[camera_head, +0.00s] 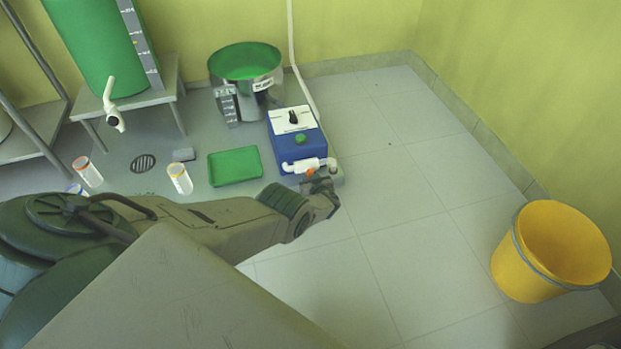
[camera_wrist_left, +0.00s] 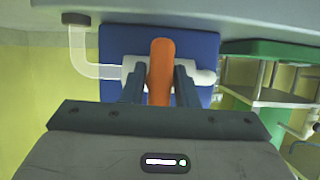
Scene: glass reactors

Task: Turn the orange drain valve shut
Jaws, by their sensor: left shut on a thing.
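The orange drain valve (camera_head: 310,172) sits on a white pipe (camera_head: 300,164) at the front of a blue pump box (camera_head: 296,139). In the left wrist view its orange handle (camera_wrist_left: 160,72) stands lengthwise between the two fingers, across the white pipe (camera_wrist_left: 100,71). My left gripper (camera_head: 318,181) is at the valve and hides part of it in the head view. In the left wrist view my left gripper (camera_wrist_left: 160,85) is shut on the orange handle. My right gripper is not in view.
A yellow bucket (camera_head: 535,262) stands at the right. A green tray (camera_head: 235,167) and capped jars (camera_head: 180,178) lie left of the box. A green-filled metal pot (camera_head: 246,66) stands behind. The tiled floor (camera_head: 410,190) between box and bucket is clear.

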